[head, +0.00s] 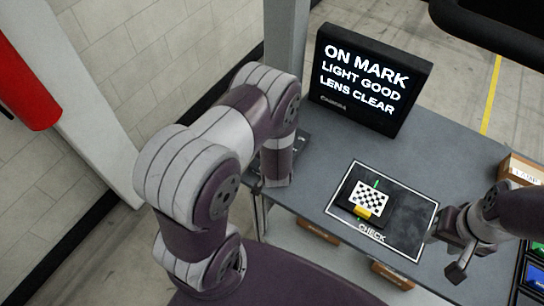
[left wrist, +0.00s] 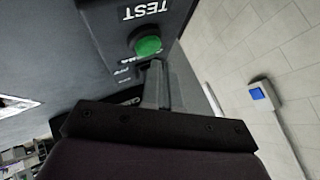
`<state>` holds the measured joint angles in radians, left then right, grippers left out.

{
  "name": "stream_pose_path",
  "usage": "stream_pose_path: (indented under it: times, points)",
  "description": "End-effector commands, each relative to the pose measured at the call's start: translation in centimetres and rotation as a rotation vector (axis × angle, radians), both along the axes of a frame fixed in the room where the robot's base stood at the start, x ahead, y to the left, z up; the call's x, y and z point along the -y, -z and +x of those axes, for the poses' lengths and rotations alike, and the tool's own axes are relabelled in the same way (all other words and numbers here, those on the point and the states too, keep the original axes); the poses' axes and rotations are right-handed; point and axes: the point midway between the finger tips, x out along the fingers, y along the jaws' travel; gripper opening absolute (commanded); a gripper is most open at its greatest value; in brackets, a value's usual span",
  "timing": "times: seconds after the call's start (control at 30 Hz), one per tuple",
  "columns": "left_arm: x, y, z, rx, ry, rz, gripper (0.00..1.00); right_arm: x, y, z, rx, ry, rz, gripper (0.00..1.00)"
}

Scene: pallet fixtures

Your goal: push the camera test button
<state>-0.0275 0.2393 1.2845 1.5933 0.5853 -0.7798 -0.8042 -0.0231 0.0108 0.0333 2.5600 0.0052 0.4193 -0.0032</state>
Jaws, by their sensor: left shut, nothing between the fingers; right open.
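The green test button (left wrist: 148,46) sits on a dark box (left wrist: 95,45) marked TEST in the left wrist view. My left gripper (left wrist: 154,66) is shut and empty, its fingertips close beside the button's lower edge. I cannot tell whether they touch it. In the head view my left arm hides the button and most of its box. A camera screen (head: 366,82) reads ON MARK, LIGHT GOOD, LENS CLEAR. My right gripper (head: 452,252) is open and empty at the right of the check mat.
The check mat (head: 408,222), outlined in white, lies on the grey table (head: 455,140) with a checkerboard card (head: 368,198) on a dark block. A cardboard box (head: 522,170) stands at the right edge. A post (head: 285,40) rises behind my left arm.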

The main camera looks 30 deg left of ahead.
Motion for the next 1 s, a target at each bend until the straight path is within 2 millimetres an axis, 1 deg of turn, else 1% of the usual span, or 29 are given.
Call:
stream_pose_path:
  times: [0.1, 0.47, 1.0]
  points:
    - [0.00, 0.60, -0.01, 0.000, 0.001, 0.001, 0.00, 0.00, 0.44, -0.01, 0.000, 0.000, 0.000, 0.43]
    - [0.00, 0.57, 0.00, 0.000, 0.000, 0.000, 0.00, 0.00, 0.39, 0.00, 0.000, 0.000, 0.000, 0.43]
    - [0.01, 1.21, 0.00, 0.000, 0.000, 0.000, 0.00, 0.00, 0.90, 0.00, 0.000, 0.000, 0.000, 0.43]
